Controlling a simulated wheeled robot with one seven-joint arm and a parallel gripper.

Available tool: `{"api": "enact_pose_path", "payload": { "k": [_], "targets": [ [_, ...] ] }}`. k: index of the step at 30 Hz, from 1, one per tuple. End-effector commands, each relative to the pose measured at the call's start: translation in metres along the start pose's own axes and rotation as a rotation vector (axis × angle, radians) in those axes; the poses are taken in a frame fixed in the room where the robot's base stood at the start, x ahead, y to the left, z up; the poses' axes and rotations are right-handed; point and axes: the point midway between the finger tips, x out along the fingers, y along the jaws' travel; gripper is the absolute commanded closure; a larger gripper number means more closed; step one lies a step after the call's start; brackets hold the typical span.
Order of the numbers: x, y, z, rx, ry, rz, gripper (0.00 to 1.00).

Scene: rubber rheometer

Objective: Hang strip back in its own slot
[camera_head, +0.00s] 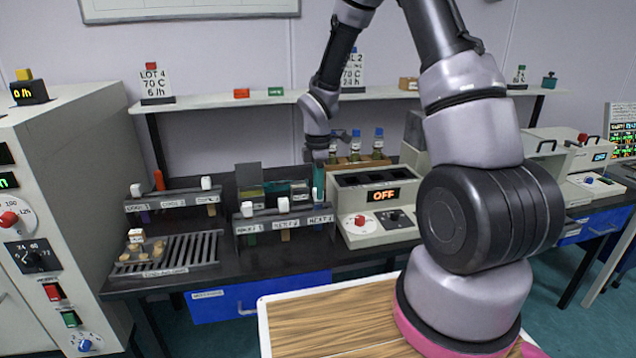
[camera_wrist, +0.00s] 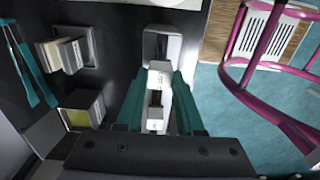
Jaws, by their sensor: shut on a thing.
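My gripper (camera_head: 319,182) has teal fingers and points down at the right end of the front strip rack (camera_head: 262,221). In the wrist view, the fingers (camera_wrist: 158,100) are shut around a white-topped piece (camera_wrist: 159,72), which looks like the strip's clip. The lower part of the strip is hidden. A second white block (camera_wrist: 155,120) shows nearer the wrist. The front rack also bears white clips (camera_head: 247,208) and (camera_head: 284,205) at its left and middle labels. I cannot tell whether the held strip touches the rack.
Small boxes (camera_wrist: 82,112) stand behind the front rack. A heater box reading OFF (camera_head: 378,183) is close on the right. Bottles (camera_head: 378,145) stand behind.

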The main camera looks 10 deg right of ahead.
Motion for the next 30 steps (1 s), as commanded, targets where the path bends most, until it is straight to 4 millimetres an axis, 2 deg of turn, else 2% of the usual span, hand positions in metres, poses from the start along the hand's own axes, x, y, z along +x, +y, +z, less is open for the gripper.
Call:
{"api": "enact_pose_path", "payload": {
  "k": [12,13,15,16,25,30],
  "targets": [
    [0.020,0.000,0.000,-0.001,0.000,0.000,1.00],
    [0.020,0.000,0.000,-0.001,0.001,0.001,0.60],
    [0.019,0.000,0.000,-0.001,0.000,0.001,0.33],
    [0.019,0.000,0.000,-0.001,0.000,0.001,0.29],
    [0.018,0.000,0.000,0.000,0.000,0.001,0.29],
    [0.005,0.001,0.000,0.000,0.001,0.003,0.29]
  ]
}}
